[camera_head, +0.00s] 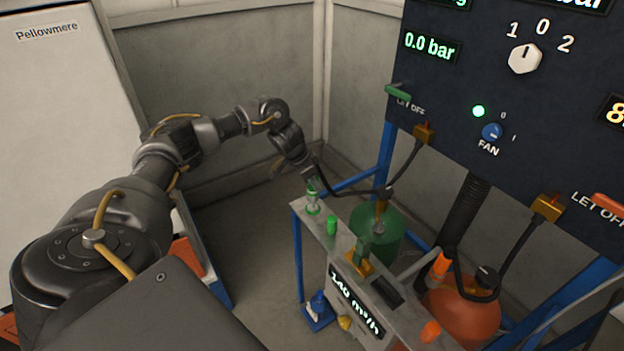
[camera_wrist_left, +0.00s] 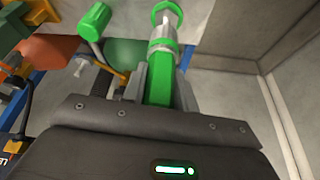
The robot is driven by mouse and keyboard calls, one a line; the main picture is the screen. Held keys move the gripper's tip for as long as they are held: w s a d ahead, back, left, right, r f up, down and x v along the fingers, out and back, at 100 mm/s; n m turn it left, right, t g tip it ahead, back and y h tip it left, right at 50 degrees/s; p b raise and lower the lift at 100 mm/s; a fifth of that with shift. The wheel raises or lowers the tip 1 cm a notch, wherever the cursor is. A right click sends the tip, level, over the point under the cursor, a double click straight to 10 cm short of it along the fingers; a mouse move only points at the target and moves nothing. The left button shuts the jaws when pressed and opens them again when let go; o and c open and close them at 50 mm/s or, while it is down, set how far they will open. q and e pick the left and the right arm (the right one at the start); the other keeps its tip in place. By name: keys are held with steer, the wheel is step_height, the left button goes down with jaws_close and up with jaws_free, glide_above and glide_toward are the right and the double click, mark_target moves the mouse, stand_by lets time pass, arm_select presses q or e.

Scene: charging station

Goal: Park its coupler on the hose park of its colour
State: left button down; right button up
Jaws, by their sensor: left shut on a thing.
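My left gripper (camera_head: 312,186) is at the left end of the grey bench top (camera_head: 345,252), pointing down. It is shut on a green coupler (camera_wrist_left: 160,82), which shows between the fingers in the left wrist view. Beyond the fingertips are metal sections and green rings (camera_wrist_left: 165,14). In the head view a metal post with a green collar (camera_head: 313,209) stands right below the gripper; I cannot tell whether the coupler is seated on it. A separate green knob (camera_head: 331,226) stands beside it and also shows in the wrist view (camera_wrist_left: 95,20). My right gripper is out of view.
A black hose (camera_head: 405,163) runs from a brass fitting (camera_head: 424,133) on the dark panel (camera_head: 450,100) toward my gripper. A green tank (camera_head: 385,240) and an orange tank (camera_head: 465,312) stand behind the bench. An orange knob (camera_head: 431,331) is at its near end.

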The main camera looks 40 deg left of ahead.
mark_target(312, 189)
arm_select(q)
steer(key=shift+f+b, duration=0.7)
steer(key=shift+f, duration=1.1)
steer(key=c, duration=1)
jaws_free()
steer(key=b+v, duration=0.1)
steer(key=v, duration=0.9)
steer(key=shift+s+r, duration=0.1)
steer(key=shift+r, duration=0.3)
steer(key=shift+f, duration=0.1)
